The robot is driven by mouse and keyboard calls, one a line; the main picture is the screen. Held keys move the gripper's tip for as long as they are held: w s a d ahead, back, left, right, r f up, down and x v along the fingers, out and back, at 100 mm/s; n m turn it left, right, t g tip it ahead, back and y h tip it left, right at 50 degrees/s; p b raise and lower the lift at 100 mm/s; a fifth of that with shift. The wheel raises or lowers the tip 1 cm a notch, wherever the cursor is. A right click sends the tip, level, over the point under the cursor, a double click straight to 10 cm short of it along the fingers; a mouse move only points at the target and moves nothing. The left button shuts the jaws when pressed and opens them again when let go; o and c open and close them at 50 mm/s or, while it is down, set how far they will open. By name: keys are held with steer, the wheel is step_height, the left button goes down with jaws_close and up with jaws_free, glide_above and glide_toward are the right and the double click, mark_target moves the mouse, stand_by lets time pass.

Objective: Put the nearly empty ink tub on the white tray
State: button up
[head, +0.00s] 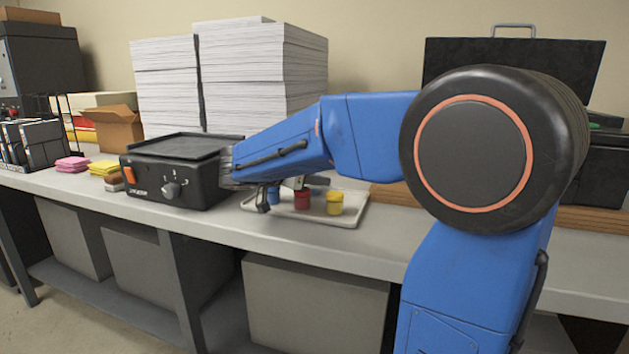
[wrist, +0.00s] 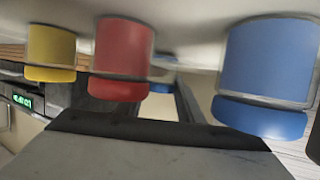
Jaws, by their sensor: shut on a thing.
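The white tray (head: 357,207) lies on the bench below my gripper (head: 287,189). In the head view a red tub (head: 302,199) and a yellow tub (head: 334,203) stand on it, with a blue tub (head: 274,195) partly behind a dark finger. The wrist view appears upside down and shows the yellow tub (wrist: 50,48), red tub (wrist: 122,50) and blue tub (wrist: 265,60). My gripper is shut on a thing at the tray. A small blue part (wrist: 162,87) shows between its fingers, apparently the nearly empty ink tub, mostly hidden. Contact with the tray cannot be told.
A black laminator (head: 180,170) stands just left of the tray. Tall paper stacks (head: 262,75) rise behind it. A black case (head: 455,50) stands at the back right. Pink pads (head: 72,163) and yellow pads (head: 103,167) lie at the left. The bench's front edge is clear.

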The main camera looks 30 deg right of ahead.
steer(key=shift+f, duration=0.2)
steer(key=o, duration=1.1)
steer(key=shift+c, duration=0.2)
steer(key=shift+r, duration=0.15)
steer(key=v, duration=1.2)
